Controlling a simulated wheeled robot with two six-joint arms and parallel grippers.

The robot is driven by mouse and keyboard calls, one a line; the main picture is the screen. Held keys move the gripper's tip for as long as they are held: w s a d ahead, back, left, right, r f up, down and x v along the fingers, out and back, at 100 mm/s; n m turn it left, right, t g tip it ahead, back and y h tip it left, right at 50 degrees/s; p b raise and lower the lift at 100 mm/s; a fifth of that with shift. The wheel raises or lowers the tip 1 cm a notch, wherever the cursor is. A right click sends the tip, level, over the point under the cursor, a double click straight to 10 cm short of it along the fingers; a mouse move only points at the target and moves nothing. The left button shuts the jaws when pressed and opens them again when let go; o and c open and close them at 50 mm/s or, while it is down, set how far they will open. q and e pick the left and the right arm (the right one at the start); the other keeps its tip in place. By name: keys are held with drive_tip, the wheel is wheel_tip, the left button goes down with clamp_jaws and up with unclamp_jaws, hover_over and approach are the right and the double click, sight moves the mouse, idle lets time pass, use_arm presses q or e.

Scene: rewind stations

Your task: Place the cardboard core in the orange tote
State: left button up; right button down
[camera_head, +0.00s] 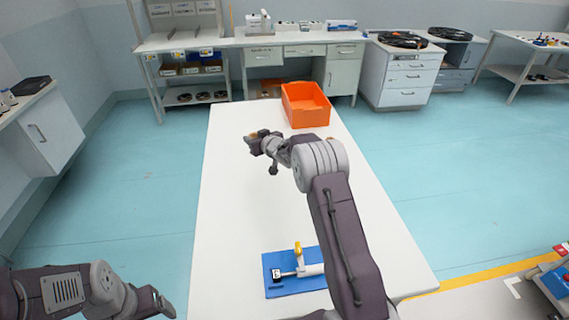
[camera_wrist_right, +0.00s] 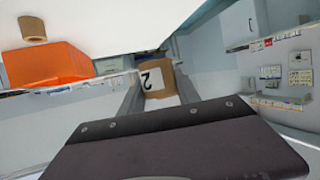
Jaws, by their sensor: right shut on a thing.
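The orange tote (camera_head: 306,108) stands at the far end of the white table. It also shows at the left of the wrist view (camera_wrist_right: 45,66). My right gripper (camera_head: 256,143) is over the table, in front of and left of the tote. Its fingers in the wrist view (camera_wrist_right: 157,92) are shut on a brown cardboard core (camera_wrist_right: 150,80) with a white label marked 2. Only a small tan part of this core shows in the head view, and it is outside the tote. My left gripper (camera_head: 158,305) is low at the left, beside the table; its fingers are unclear.
Another tan cylinder (camera_wrist_right: 33,29) stands on the table near the tote in the wrist view. A blue base (camera_head: 285,285) with a yellow-handled fixture sits at the near end of the white table (camera_head: 232,220). Benches and cabinets line the back wall. The table's middle is clear.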

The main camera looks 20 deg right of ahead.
drive_tip(key=s+d+f+m+h+b, duration=0.1)
drive_tip(key=s+d+f, duration=0.15)
drive_tip(key=d, duration=0.75)
drive_tip(key=s+d+f+m+h+b, duration=0.1)
drive_tip(key=s+d+f+h, duration=0.15)
drive_tip(key=d, duration=0.85)
drive_tip(key=b, duration=0.4)
hover_over(282, 178)
drive_tip(key=shift+y, duration=0.35)
drive_tip(key=f, duration=0.4)
drive_tip(key=d+f, duration=0.1)
drive_tip(key=f, duration=0.1)
drive_tip(key=shift+w+f, duration=0.15)
drive_tip(key=shift+f, duration=0.15)
drive_tip(key=shift+a+f, duration=0.25)
drive_tip(key=shift+a, duration=0.25)
wheel_tip(282, 178, down, 4)
drive_tip(key=shift+r+b, duration=0.1)
drive_tip(key=shift+b, duration=0.45)
